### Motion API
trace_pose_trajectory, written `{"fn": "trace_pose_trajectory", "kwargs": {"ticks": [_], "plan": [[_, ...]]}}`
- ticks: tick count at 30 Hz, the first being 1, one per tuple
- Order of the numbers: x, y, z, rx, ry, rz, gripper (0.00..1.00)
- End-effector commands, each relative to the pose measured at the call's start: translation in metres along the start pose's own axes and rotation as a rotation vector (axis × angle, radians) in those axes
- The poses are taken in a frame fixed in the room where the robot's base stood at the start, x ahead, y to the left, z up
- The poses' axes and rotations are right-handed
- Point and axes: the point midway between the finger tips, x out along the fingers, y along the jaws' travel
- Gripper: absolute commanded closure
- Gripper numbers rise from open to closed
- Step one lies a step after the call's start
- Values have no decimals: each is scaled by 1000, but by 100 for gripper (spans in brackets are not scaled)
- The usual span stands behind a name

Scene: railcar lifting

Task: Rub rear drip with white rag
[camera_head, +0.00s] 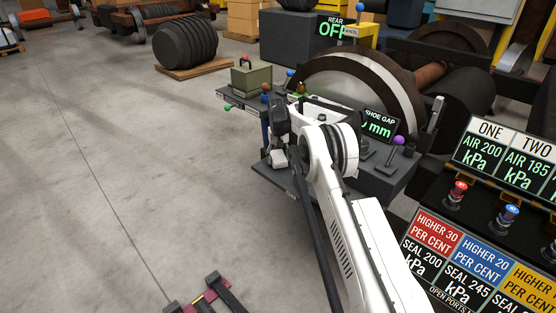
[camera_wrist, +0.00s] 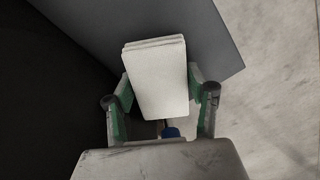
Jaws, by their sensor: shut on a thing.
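The white rag (camera_wrist: 158,80) is a folded, layered pad between the two fingers of my gripper (camera_wrist: 160,98) in the wrist view. The gripper is shut on it. In the head view, my white arm reaches to the dark bench, and the gripper (camera_head: 279,140) is at the bench's left part, with the pale rag (camera_head: 278,158) low beside it. A dark grey flat surface (camera_wrist: 195,35) lies behind the rag in the wrist view. I cannot tell whether the rag touches it. I cannot make out the rear drip in either view.
The bench (camera_head: 240,97) carries a green box (camera_head: 251,78) and several coloured-knob levers, including a purple one (camera_head: 398,141). A large wheel (camera_head: 350,85) stands behind. A panel with kPa signs (camera_head: 500,170) is at right. The floor at left is open.

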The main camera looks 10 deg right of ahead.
Motion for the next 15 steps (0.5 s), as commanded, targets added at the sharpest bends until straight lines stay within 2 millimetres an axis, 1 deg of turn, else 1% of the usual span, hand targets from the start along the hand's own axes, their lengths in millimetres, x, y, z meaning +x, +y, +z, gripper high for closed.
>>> {"fn": "trace_pose_trajectory", "kwargs": {"ticks": [1, 3, 15], "plan": [[-7, 2, 0, 2, 1, 2, 71], [-13, 2, 0, 2, 1, 2, 71], [-47, 3, 0, 3, 1, 3, 71]]}}
